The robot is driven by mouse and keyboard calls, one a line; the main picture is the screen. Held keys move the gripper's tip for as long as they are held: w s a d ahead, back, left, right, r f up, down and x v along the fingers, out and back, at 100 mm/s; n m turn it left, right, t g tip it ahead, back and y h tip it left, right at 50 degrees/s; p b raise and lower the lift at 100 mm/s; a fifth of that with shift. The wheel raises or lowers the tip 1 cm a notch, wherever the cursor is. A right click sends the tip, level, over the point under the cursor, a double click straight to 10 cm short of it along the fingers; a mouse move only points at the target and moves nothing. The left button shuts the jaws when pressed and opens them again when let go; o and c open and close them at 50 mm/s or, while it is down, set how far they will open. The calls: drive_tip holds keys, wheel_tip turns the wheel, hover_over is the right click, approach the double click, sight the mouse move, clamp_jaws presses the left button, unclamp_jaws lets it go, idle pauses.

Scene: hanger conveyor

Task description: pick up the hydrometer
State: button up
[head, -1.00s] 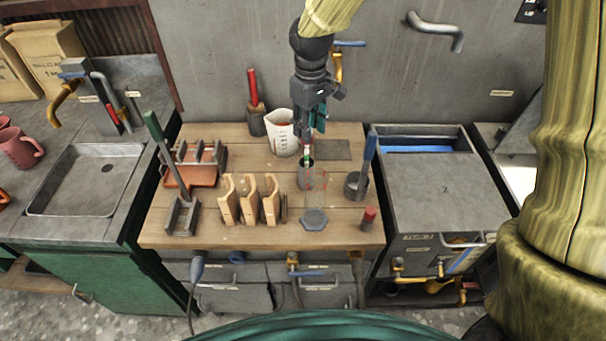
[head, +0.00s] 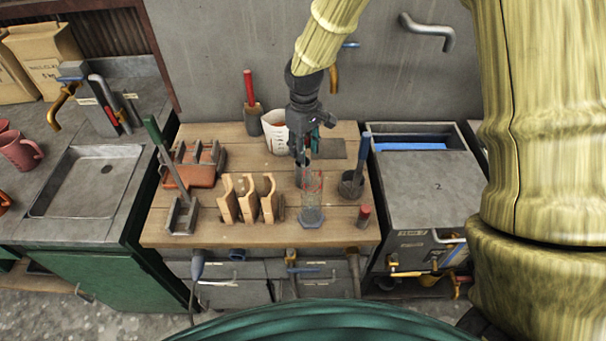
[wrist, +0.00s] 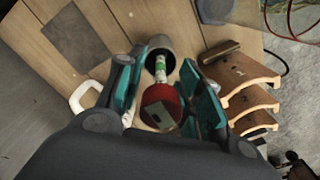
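The hydrometer, a slim white stem with a green band (wrist: 160,70), stands in a small grey cup (wrist: 160,50) in the wrist view. A red rounded shape lies just below the stem there; I cannot tell whether it is part of the hydrometer or the jug's red liquid. My gripper (wrist: 162,75) is open, with a finger on each side of the stem and visible gaps. In the head view my gripper (head: 301,155) points down over the grey cup (head: 302,178) and hides most of the hydrometer.
A clear cylinder with hexagonal base (head: 311,217) stands in front of the cup. A white jug of red liquid (head: 277,138) is behind left. Wooden holders (head: 247,203) stand left, a grey pot with a blue-handled tool (head: 350,187) right. A flat grey mat (head: 331,148) lies behind.

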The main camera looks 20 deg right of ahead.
drive_tip(key=shift+f+p, duration=0.45)
drive_tip(key=shift+f, duration=1)
drive_tip(key=shift+a, duration=0.1)
clamp_jaws()
